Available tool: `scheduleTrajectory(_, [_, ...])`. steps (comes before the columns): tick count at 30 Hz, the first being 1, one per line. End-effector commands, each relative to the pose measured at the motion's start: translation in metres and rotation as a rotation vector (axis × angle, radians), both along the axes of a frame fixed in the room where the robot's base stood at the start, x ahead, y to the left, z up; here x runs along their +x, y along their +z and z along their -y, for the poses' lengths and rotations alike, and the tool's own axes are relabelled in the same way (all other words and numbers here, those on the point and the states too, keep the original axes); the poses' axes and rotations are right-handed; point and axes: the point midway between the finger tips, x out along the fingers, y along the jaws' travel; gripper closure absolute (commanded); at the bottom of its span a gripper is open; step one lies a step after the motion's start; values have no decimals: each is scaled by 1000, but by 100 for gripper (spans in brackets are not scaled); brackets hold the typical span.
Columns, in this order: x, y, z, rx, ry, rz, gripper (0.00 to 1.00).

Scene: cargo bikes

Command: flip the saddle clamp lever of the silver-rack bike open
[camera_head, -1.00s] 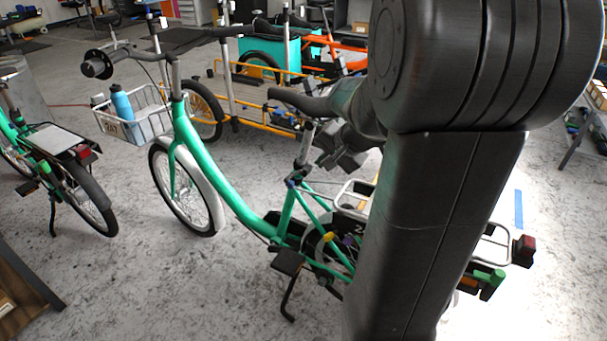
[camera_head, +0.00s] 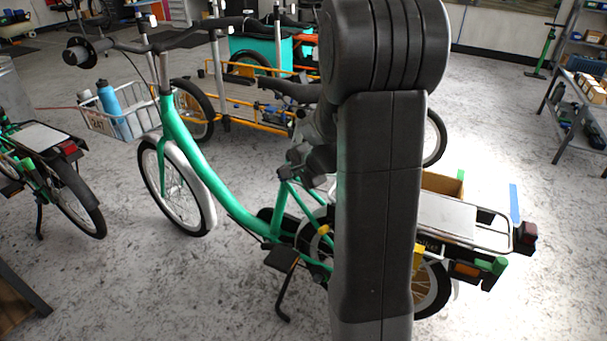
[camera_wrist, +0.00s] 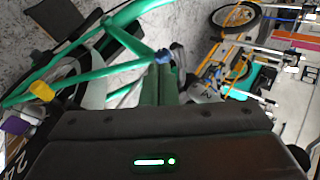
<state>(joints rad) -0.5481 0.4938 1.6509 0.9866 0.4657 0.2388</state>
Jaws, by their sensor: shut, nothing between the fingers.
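The green bike (camera_head: 185,145) with the silver rack (camera_head: 485,229) stands in the middle of the head view, its black saddle (camera_head: 288,90) left of my arm. My gripper (camera_head: 303,168) is shut and empty, at the top of the seat tube below the saddle. It hides the saddle clamp in the head view. In the wrist view a small blue part (camera_wrist: 164,56) sits at the frame joint by the seat tube, with a dark piece beside it. I cannot tell the lever's position or whether my gripper touches it. My arm hides part of the rear wheel.
Another green bike (camera_head: 70,195) stands at the left. An orange-framed cargo bike (camera_head: 250,108) is behind the saddle. A shelf rack (camera_head: 585,100) is at the right. Floor is open between the silver-rack bike and the shelf.

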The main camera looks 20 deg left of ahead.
Motion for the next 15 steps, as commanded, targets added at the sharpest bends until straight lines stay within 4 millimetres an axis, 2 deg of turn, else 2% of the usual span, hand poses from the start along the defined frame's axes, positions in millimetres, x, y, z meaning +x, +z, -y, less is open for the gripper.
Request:
scheduleTrajectory(1, [3, 1, -8, 0, 4, 1, 100])
scheduleTrajectory(6, [10, 1, -21, 0, 2, -1, 100])
scheduleTrajectory(15, [12, 1, -23, 0, 1, 0, 100])
